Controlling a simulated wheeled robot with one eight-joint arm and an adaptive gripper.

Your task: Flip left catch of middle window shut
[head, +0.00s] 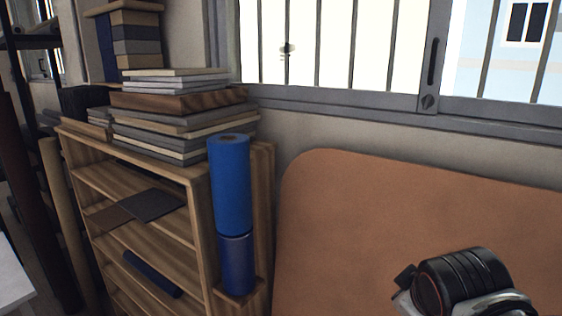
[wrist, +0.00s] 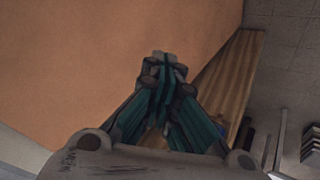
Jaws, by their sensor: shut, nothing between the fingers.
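A window (head: 340,92) with a grey metal frame and vertical bars runs along the top of the head view. A slotted upright with a small round catch (head: 428,101) at its foot divides it from the pane to the right. I cannot tell which window is the middle one, nor whether this catch is the left one or is shut. My gripper (wrist: 163,62) shows in the wrist view with its fingers together and empty, in front of an orange-brown panel. No window or catch shows in that view. My gripper's fingers are out of the head view.
A wooden shelf (head: 200,215) stands at the left with stacked boards (head: 180,120) on top. A blue roll (head: 230,185) stands upright against its side. The padded orange-brown panel (head: 350,220) leans below the window. A small dark object (head: 287,49) shows against the left pane.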

